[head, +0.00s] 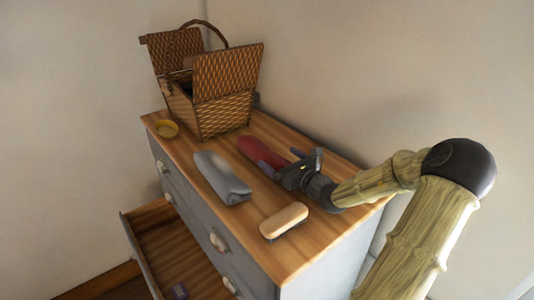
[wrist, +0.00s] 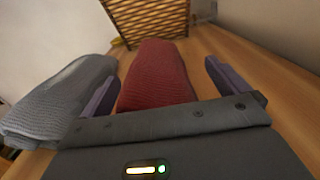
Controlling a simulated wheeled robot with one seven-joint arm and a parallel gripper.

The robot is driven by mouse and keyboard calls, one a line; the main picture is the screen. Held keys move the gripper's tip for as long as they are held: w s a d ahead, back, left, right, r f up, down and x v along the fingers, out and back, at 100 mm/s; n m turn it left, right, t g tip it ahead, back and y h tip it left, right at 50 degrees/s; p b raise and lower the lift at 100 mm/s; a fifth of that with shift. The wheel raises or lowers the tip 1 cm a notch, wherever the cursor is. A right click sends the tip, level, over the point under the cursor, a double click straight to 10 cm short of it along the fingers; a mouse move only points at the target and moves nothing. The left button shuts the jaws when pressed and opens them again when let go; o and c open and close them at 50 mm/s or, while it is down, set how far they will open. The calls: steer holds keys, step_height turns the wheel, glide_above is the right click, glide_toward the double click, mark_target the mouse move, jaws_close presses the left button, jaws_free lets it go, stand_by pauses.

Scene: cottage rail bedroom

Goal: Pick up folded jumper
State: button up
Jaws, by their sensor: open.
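A red folded knitted garment (head: 262,154) lies on the wooden top of the dresser, by the wall side. It also shows in the wrist view (wrist: 155,75), between my two fingers. A grey folded knitted garment (head: 222,177) lies to its left, and in the wrist view (wrist: 62,98) it is just left of my left finger. I cannot tell for certain which one is the jumper. My gripper (head: 296,164) is open at the near end of the red garment, with one finger on each side of it. Contact cannot be told.
A wooden-backed brush (head: 284,220) lies nearer. A drawer (head: 180,245) is pulled out at left, with a small purple item (head: 180,291) inside.

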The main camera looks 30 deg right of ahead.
stand_by(0.3)
steer(key=c, duration=1)
steer(key=shift+r, duration=0.1)
step_height(320, 180, up, 10)
steer(key=shift+w+f+b, duration=0.1)
steer(key=shift+b, duration=0.55)
